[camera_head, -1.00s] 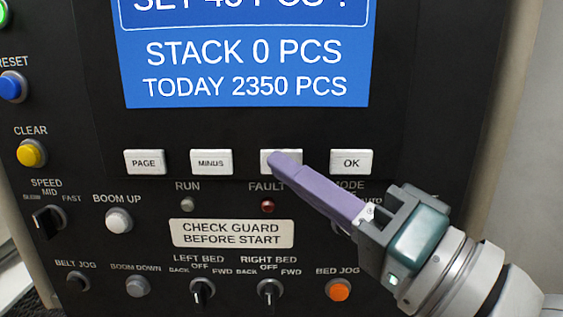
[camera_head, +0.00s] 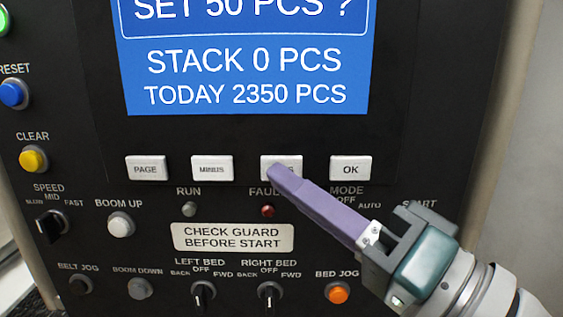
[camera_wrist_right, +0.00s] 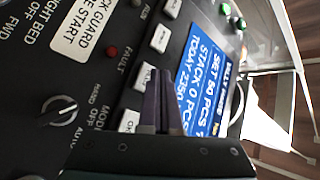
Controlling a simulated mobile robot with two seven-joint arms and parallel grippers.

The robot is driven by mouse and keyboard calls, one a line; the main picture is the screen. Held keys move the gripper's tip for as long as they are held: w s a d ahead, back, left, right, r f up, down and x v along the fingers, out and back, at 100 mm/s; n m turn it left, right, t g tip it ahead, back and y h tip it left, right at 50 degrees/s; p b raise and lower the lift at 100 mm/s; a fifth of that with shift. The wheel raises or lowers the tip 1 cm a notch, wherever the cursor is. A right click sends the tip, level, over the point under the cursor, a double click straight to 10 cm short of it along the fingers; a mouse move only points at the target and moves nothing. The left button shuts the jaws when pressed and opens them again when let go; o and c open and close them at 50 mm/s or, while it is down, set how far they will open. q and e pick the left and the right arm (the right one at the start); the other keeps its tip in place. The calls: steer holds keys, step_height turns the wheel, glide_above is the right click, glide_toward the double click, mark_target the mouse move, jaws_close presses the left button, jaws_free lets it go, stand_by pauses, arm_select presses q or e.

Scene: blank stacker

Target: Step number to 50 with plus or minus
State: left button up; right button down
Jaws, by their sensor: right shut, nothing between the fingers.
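The blue screen (camera_head: 245,75) reads "SET 50 PCS ?", "STACK 0 PCS" and "TODAY 2350 PCS" in the head view. It also shows tilted in the right wrist view (camera_wrist_right: 207,85). Below it is a row of white buttons: PAGE (camera_head: 147,168), MINUS (camera_head: 212,168), a partly covered button ending in "S" (camera_head: 292,163), and OK (camera_head: 350,169). My right gripper (camera_head: 277,169) is shut and empty, its purple fingertips over the partly covered button. Whether they touch it I cannot tell. In the right wrist view the fingers (camera_wrist_right: 158,88) lie by the button row. My left gripper is not in view.
Below the buttons are a red FAULT lamp (camera_head: 268,211), a "CHECK GUARD BEFORE START" label (camera_head: 234,238), rotary switches (camera_head: 202,294) and an orange BED JOG button (camera_head: 338,293). Yellow CLEAR (camera_head: 33,159) and blue RESET (camera_head: 13,94) buttons stand at the left edge.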

steer(key=s+p, duration=0.2)
steer(key=s, duration=0.3)
steer(key=shift+p, duration=0.3)
stand_by(0.8)
stand_by(0.9)
